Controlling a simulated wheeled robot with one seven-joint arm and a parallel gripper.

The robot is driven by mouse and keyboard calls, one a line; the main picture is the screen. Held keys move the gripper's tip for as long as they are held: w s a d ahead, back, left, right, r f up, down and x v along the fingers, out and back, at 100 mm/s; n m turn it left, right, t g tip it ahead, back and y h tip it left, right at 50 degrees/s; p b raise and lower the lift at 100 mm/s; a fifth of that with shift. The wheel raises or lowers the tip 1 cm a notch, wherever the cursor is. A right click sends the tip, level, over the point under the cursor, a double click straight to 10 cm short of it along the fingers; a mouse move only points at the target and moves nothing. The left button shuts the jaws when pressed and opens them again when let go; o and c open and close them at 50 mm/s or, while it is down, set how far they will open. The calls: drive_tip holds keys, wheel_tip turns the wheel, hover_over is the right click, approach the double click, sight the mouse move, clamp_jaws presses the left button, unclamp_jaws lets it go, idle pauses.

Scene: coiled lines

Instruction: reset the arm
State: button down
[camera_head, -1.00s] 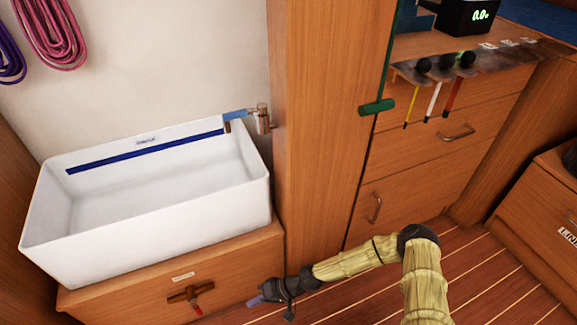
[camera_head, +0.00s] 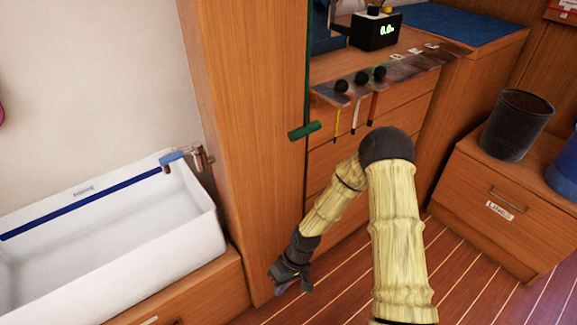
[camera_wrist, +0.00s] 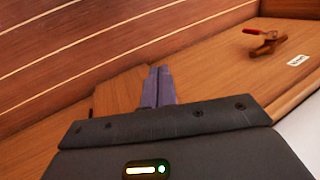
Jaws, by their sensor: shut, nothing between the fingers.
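My gripper (camera_head: 292,287) hangs low in the head view, in front of the foot of the wooden post and to the right of the white sink. In the wrist view its fingers (camera_wrist: 158,86) are together with nothing between them. They point past the base of a wooden panel, above the striped floor. My arm is bent, with its elbow high at the middle right of the head view.
A white sink (camera_head: 120,255) with a tap (camera_head: 190,158) stands at left. A wooden post (camera_head: 235,130) carries a green handle (camera_head: 304,131). Drawers (camera_head: 325,162) lie behind my arm. A dark bin (camera_head: 515,125) stands on a cabinet at right. The striped floor (camera_head: 470,285) is clear.

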drive_tip(key=w+d+r+m+t+h+p, duration=0.1)
drive_tip(key=d+r, duration=0.4)
drive_tip(key=r, duration=0.3)
drive_tip(key=w+d+r+m+t+h+p, duration=0.1)
drive_tip(key=d+r+h+p, duration=0.1)
drive_tip(key=d+r, duration=0.55)
drive_tip(key=s+d+r+m+t+p, duration=0.2)
drive_tip(key=s+d+r, duration=0.1)
drive_tip(key=r, duration=0.6)
drive_tip(key=s+d+r+m+t+p, duration=0.1)
drive_tip(key=s+d+r+m, duration=0.15)
drive_tip(key=r, duration=0.65)
drive_tip(key=w+a+p+v, duration=0.1)
drive_tip(key=w+p+v, duration=0.1)
drive_tip(key=p+v, duration=1)
drive_tip(key=w+r+p+v, duration=0.1)
drive_tip(key=w+p+v, duration=0.2)
drive_tip(key=p+v, duration=0.9)
drive_tip(key=w+a+p+v, duration=0.1)
drive_tip(key=w+p+v, duration=0.1)
drive_tip(key=p+v, duration=1.1)
drive_tip(key=shift+a+r+h+p, duration=0.4)
drive_tip(key=shift+a+p, duration=0.15)
drive_tip(key=shift+w, duration=0.1)
drive_tip(key=shift+a, duration=0.1)
